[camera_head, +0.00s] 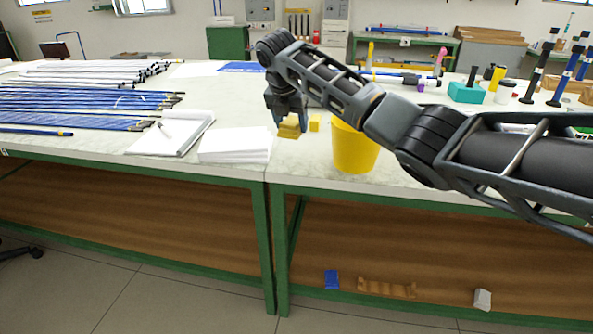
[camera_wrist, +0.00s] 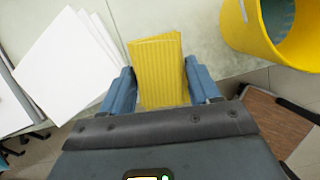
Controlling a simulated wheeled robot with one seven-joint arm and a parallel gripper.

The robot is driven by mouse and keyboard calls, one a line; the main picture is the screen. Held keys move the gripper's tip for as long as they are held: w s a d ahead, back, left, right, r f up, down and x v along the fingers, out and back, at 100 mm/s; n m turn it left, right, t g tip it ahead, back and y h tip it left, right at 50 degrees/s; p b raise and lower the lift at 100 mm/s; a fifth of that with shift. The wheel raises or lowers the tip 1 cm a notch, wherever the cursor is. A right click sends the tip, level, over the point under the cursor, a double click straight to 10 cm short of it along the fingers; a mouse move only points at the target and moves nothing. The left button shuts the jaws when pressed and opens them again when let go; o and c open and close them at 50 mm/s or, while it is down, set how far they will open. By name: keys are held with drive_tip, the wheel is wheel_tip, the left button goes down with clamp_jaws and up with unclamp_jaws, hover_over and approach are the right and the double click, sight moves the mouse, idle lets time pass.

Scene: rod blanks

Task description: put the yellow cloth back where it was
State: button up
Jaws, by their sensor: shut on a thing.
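The yellow cloth (camera_head: 289,131) is a small folded, ribbed pad between the fingers of my gripper (camera_head: 288,117). In the wrist view the cloth (camera_wrist: 156,65) fills the space between the blue fingers of my gripper (camera_wrist: 162,88), which are shut on it. The gripper points down at the worktable's (camera_head: 215,173) front part, between the white paper stack and the yellow bucket. I cannot tell whether the cloth touches the table top. The arm hides part of the table behind.
The yellow bucket (camera_head: 355,150) stands close right of my gripper; a small yellow block (camera_head: 314,122) is between. The white paper stack (camera_head: 235,145) and notebook (camera_head: 172,133) lie left. The lower shelf holds a blue thing (camera_head: 331,280), a wooden rack (camera_head: 387,289) and a white thing (camera_head: 482,299).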

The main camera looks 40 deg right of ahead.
sight(297, 158)
drive_tip(key=shift+d+r+n, duration=0.25)
drive_tip(key=shift+d+n, duration=0.45)
drive_tip(key=shift+d, duration=0.1)
drive_tip(key=shift+d+f+b, duration=0.1)
drive_tip(key=shift+f+b, duration=0.05)
drive_tip(key=shift+b, duration=0.15)
wheel_tip(297, 158, down, 9)
drive_tip(key=shift+f, duration=0.2)
drive_tip(key=shift+f, duration=0.1)
drive_tip(key=o, duration=1)
